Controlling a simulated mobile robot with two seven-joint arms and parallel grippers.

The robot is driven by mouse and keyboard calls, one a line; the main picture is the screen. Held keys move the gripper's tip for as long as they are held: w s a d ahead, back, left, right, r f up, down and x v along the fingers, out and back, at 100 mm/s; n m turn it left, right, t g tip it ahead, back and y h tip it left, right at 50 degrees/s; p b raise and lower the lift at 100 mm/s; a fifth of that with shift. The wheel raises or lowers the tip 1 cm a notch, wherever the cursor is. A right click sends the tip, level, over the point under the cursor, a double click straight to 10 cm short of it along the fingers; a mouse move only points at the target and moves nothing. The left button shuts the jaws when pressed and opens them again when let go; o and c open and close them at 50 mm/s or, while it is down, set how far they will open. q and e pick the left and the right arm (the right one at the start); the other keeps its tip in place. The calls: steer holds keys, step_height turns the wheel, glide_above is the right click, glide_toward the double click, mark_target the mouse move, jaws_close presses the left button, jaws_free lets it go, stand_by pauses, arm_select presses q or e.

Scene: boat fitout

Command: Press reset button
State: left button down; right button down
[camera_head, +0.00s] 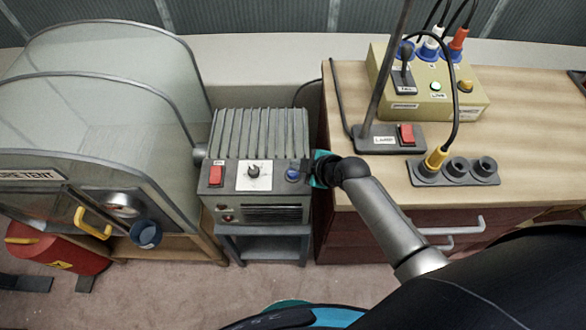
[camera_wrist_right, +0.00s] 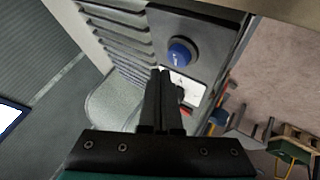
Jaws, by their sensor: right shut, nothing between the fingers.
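A round blue button (camera_head: 293,174) sits at the right end of the sloping control panel of a grey ribbed machine (camera_head: 258,135). It also shows in the right wrist view (camera_wrist_right: 181,52), in a dark round collar; its marking is too small to read. My right gripper (camera_head: 309,171) reaches in from the right, just beside the blue button. In the right wrist view its fingers (camera_wrist_right: 160,74) are shut and empty, with their tips just short of the button. I cannot tell whether they touch it. My left gripper is not in view.
The panel also has a red switch (camera_head: 216,175) and a knob (camera_head: 253,171). A wooden cabinet (camera_head: 350,185) stands close on the right, bearing a lamp base (camera_head: 385,139), a yellow box (camera_head: 432,105) and a socket strip (camera_head: 470,175). A clear-hooded cabinet (camera_head: 100,110) stands left.

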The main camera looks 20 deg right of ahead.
mark_target(297, 174)
steer(key=shift+r+p, duration=2)
steer(key=shift+r, duration=0.4)
steer(key=shift+f, duration=0.1)
